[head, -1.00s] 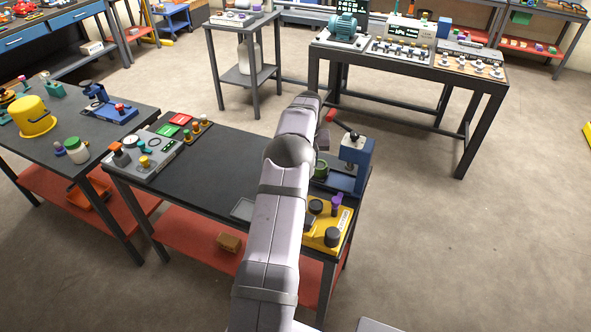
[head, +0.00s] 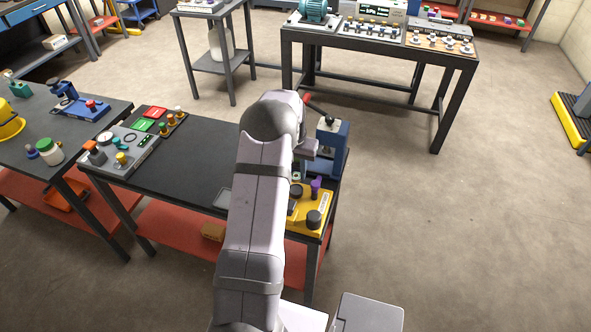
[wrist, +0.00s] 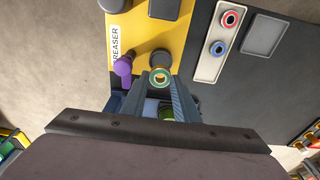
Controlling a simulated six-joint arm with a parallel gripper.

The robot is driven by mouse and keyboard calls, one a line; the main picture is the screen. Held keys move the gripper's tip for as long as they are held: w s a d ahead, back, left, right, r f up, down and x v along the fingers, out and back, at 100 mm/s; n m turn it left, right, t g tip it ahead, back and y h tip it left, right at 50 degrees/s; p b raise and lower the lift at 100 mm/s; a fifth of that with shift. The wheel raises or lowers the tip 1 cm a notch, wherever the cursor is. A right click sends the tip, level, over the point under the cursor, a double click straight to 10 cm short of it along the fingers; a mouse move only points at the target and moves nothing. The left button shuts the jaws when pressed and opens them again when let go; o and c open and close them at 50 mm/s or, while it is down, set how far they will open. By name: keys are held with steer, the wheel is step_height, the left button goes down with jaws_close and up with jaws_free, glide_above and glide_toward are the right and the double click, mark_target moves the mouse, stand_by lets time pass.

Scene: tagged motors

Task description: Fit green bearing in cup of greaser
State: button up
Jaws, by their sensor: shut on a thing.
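In the wrist view, my gripper (wrist: 160,88) is shut on the green bearing (wrist: 160,76), a ring with a green rim and a brass-coloured inside. The bearing is at the fingertips, over the near edge of the yellow greaser (wrist: 185,32). A dark round cup-like part (wrist: 161,57) of the greaser is just beyond the bearing in the picture; I cannot tell the height between them. A purple lever (wrist: 124,66) stands to its left. In the head view, the greaser (head: 325,203) shows at the bench's right end, and my arm hides the fingers and bearing.
A blue press (head: 330,150) with a red-tipped lever stands behind the greaser, close to my wrist. A pale tray (wrist: 222,45) holds a red and a blue bearing. A grey gauge panel (head: 120,150) sits at the bench's left. The dark bench middle (head: 200,155) is clear.

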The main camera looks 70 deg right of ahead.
mark_target(296, 177)
steer(key=shift+f, duration=0.1)
steer(key=shift+f+b, duration=1.3)
steer(key=shift+f, duration=0.5)
steer(key=shift+f+b, duration=0.5)
steer(key=shift+f, duration=0.3)
stand_by(1.7)
steer(key=o, duration=1)
steer(key=shift+r+p, duration=2.2)
steer(key=shift+r, duration=1.15)
